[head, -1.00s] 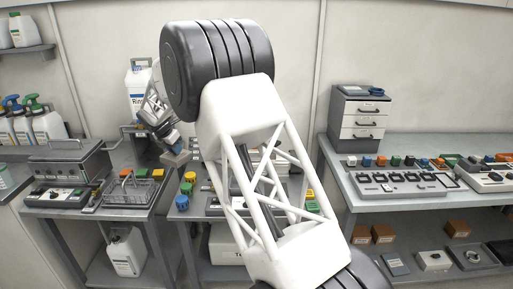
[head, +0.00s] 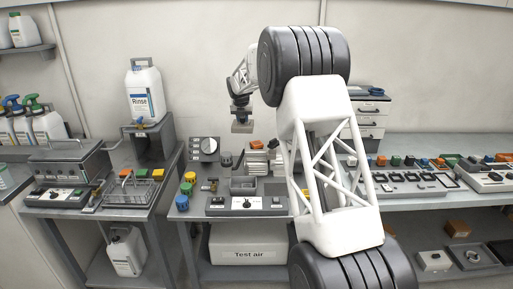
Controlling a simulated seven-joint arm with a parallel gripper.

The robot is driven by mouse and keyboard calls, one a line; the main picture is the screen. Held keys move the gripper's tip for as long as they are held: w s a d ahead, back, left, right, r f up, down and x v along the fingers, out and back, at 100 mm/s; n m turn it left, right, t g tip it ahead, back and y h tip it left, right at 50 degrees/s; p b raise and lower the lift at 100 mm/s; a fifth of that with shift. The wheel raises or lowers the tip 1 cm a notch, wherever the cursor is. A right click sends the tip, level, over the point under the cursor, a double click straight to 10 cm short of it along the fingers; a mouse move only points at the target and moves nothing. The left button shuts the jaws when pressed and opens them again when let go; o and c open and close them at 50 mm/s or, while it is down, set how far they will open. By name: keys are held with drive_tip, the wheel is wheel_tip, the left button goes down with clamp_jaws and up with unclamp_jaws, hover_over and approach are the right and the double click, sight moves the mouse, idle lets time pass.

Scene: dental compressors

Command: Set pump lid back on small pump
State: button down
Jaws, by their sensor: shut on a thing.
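My gripper (head: 241,112) hangs above the back of the middle bench, pointing down. It is shut on a flat grey block, which looks like the pump lid (head: 242,127). The lid is held roughly level, well above the bench, with nothing touching it from below. Below it on the bench stands a small grey open-topped box (head: 243,186), which may be the small pump; I cannot tell for sure at this size. My arm hides the right part of the middle bench.
A panel with a round dial (head: 208,148) stands at the bench back, left of the lid. A switch panel (head: 247,205) lines the front. A Rinse canister (head: 146,93) stands on a raised stand further left.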

drive_tip(key=w+d+r, duration=0.1)
drive_tip(key=w+d, duration=0.1)
drive_tip(key=d, duration=0.4)
drive_tip(key=shift+w+d+r+n, duration=0.2)
drive_tip(key=shift+w+d+n, duration=0.1)
drive_tip(key=shift+n, duration=0.1)
drive_tip(key=shift+a+f, duration=0.1)
wheel_tip(320, 180, down, 6)
idle(0.4)
drive_tip(key=shift+f, duration=1.9)
drive_tip(key=shift+f, duration=0.6)
drive_tip(key=c, duration=0.9)
unclamp_jaws()
